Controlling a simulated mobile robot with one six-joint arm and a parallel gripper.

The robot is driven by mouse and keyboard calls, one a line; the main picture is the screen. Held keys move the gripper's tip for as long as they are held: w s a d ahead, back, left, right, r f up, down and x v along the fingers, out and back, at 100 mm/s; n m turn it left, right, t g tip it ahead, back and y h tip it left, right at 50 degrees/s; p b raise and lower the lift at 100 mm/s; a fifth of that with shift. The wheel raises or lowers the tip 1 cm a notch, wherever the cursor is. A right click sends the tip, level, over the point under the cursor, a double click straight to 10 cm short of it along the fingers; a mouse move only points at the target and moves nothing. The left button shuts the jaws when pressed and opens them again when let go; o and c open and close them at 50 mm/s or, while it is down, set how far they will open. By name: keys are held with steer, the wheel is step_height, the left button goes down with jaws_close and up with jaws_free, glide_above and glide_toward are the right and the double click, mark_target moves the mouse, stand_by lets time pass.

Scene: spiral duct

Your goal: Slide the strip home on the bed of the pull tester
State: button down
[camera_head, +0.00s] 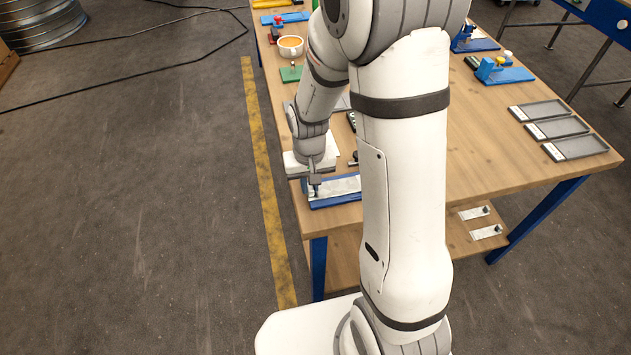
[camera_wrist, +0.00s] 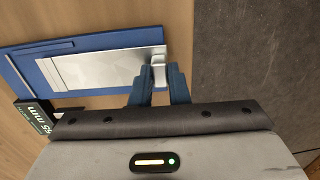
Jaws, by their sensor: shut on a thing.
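The strip (camera_wrist: 95,68) is a flat, silvery metal piece lying along the blue bed (camera_wrist: 28,75) of the pull tester. In the head view the strip (camera_head: 347,186) lies on the blue bed (camera_head: 336,202) at the table's near left corner. My gripper (camera_wrist: 165,78) is at the strip's right end in the wrist view, shut on a small pale tab there. My gripper (camera_head: 315,190) is at the strip's left end in the head view. The strip's other end lies on the bed in the wrist view; exact contact there is unclear. My arm hides part of the table.
A dark box with white lettering (camera_wrist: 36,114) stands close beside the bed. Grey trays (camera_head: 555,130) lie at the table's right, and a cup (camera_head: 290,46) stands at the far left. The table edge is close to my gripper, with floor (camera_wrist: 255,50) beyond it.

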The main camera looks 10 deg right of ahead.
steer(key=shift+a, duration=0.4)
steer(key=shift+r, duration=0.1)
steer(key=shift+r+p, duration=2.4)
steer(key=shift+r, duration=1.05)
